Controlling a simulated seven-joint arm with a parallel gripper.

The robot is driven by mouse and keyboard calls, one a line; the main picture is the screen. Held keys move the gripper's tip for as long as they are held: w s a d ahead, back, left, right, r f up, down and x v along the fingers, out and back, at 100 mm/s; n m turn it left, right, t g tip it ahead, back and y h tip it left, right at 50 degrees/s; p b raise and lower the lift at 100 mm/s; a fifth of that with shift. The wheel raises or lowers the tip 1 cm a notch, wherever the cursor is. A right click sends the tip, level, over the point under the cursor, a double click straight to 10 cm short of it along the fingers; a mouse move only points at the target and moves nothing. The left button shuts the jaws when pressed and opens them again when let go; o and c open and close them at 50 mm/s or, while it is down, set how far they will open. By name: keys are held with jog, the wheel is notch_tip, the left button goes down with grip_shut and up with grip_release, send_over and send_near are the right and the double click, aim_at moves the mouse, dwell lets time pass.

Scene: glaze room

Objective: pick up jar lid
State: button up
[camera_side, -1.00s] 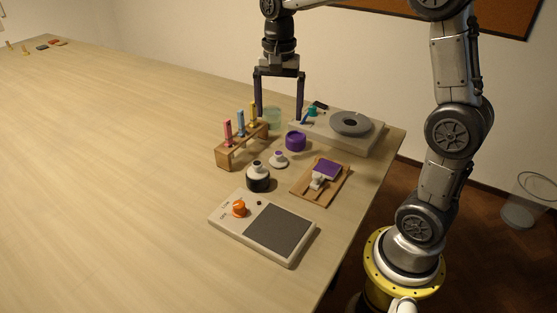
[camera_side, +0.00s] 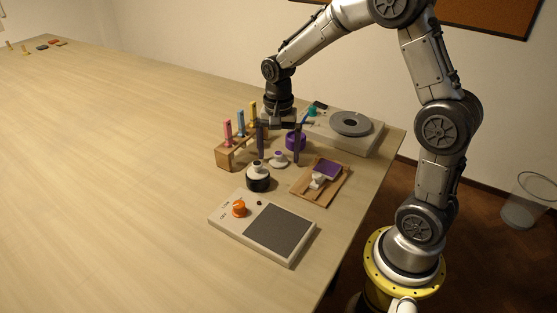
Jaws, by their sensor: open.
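A small white lid with a purple knob (camera_side: 278,161), which looks like the jar lid, lies on the table just behind a black and white jar (camera_side: 258,180). My gripper (camera_side: 279,156) is open and points down, low over the table. One finger shows on each side of the lid, with a gap to it in this view. I cannot tell whether the fingertips touch the table. The jar has a small dark top and stands upright.
A purple pot (camera_side: 294,143) stands close behind the lid, by the right finger. A wooden rack (camera_side: 233,157) with coloured tubes is to the left. A wooden board (camera_side: 307,193), a device with an orange knob (camera_side: 227,218) and a wheel unit (camera_side: 371,140) surround it.

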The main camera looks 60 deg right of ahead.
jog(key=shift+f, duration=0.35)
jog(key=c, duration=1.4)
jog(key=shift+c, duration=0.2)
